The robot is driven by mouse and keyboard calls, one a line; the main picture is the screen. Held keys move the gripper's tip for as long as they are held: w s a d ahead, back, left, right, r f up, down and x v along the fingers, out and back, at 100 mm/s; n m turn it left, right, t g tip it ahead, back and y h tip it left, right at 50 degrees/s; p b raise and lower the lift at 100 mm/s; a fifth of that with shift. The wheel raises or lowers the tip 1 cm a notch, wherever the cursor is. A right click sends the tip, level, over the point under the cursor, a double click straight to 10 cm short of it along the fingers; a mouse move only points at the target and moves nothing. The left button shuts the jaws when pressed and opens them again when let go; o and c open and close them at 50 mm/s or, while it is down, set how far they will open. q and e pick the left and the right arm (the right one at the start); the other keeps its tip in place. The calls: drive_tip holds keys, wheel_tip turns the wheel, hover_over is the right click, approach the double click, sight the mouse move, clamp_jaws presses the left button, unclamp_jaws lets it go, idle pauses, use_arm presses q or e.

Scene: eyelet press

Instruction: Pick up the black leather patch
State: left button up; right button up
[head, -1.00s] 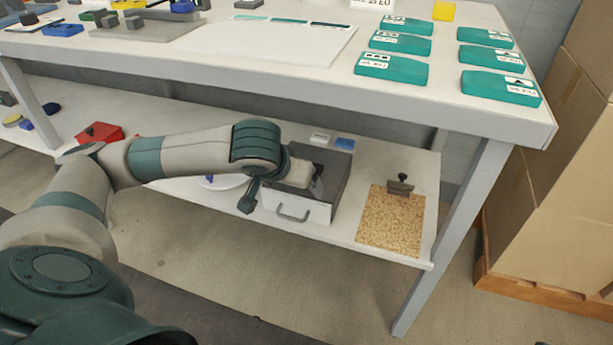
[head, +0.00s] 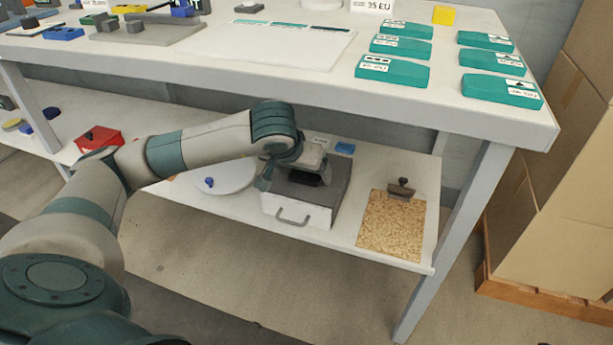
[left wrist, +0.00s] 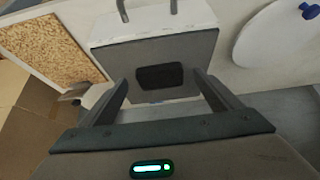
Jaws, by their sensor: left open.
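The black leather patch (left wrist: 160,77) is a small dark rounded rectangle lying flat on the grey top of a drawer box (left wrist: 115,58). In the head view the patch (head: 304,179) shows as a dark shape below my left gripper (head: 296,170), partly covered by it. The box (head: 291,213) stands on the lower shelf. In the left wrist view my left gripper (left wrist: 161,88) is open and empty, with one finger on each side of the patch's line. The fingers look apart from the patch; their exact height above it is hard to tell. My right gripper is not in view.
A cork board with a clip (head: 390,226) lies right of the box. A white disc with a blue knob (head: 226,177) lies left, a red box (head: 98,139) farther left. A blue block (head: 345,148) sits behind. The tabletop edge (head: 300,85) overhangs the shelf.

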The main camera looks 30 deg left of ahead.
use_arm(q)
drive_tip(key=shift+w+a+f+b, duration=0.15)
drive_tip(key=shift+w+f+b, duration=0.15)
drive_tip(key=shift+w+f, duration=0.3)
drive_tip(key=shift+r, duration=0.15)
drive_tip(key=c, duration=1.1)
